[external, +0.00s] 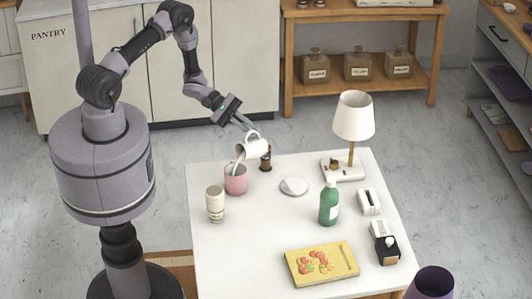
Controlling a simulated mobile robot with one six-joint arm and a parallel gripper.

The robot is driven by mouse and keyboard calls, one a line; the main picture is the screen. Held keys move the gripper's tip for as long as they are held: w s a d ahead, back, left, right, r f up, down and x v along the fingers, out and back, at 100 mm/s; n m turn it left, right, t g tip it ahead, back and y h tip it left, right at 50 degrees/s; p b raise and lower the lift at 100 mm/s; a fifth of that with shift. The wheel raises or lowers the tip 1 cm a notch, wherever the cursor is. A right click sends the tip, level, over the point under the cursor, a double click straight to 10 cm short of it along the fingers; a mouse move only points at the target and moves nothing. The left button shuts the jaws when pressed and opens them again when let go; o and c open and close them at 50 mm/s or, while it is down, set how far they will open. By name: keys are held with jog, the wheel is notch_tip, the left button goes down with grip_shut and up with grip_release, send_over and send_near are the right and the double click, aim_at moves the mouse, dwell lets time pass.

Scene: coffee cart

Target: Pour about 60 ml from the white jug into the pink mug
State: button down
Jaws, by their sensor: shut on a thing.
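The white jug (255,147) is in the air over the back left part of the white table, tilted with its mouth toward the lower left. My gripper (246,127) is shut on the jug at its upper side, by the handle. The pink mug (236,184) stands upright on the table, just below and left of the jug. A pale streak (239,160) runs from the jug's lip down to the mug's opening; it looks like liquid, but it is small. The level inside the mug is too small to tell.
A cream cup (215,208) stands near the mug's left. A white disc (293,187), green bottle (329,207), lamp (353,117) and yellow book (320,265) are to the right. The table's front left is clear.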

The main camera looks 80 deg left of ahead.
jog(key=shift+w+a+r+n+g+p, duration=0.25)
jog(key=shift+w+a+r+p, duration=0.1)
jog(key=shift+w+r+p, duration=0.2)
jog(key=shift+w+a+r+n+g+p, duration=0.15)
jog(key=shift+w+a+r+n+p, duration=0.1)
jog(key=shift+w+a+r+p, duration=0.25)
jog(key=shift+w+f+n+g+h+b, duration=0.2)
jog(key=shift+w+f+n+b, duration=0.05)
jog(key=shift+f+b, duration=0.35)
jog(key=shift+w+f+n+g+h+b, duration=0.25)
jog(key=shift+f+b, duration=0.2)
jog(key=shift+b, duration=0.15)
jog(key=shift+w+a+r+n+g+h+b, duration=0.1)
jog(key=shift+w+a+n+g+h+b, duration=0.25)
jog(key=shift+n+g, duration=0.2)
jog(key=shift+w+a+r+n+g+h+b, duration=0.1)
jog(key=shift+w+n+g+h+b, duration=0.1)
jog(key=shift+w+n+g, duration=0.35)
jog(key=shift+s, duration=0.15)
jog(key=w+a+f+n+g+h+b, duration=0.2)
jog(key=w+n+b, duration=0.3)
jog(key=b, duration=1.2)
jog(key=shift+w+a+f+g+h+b, duration=0.2)
jog(key=shift+a+f+g+h+b, duration=0.15)
jog(key=shift+a+g, duration=0.35)
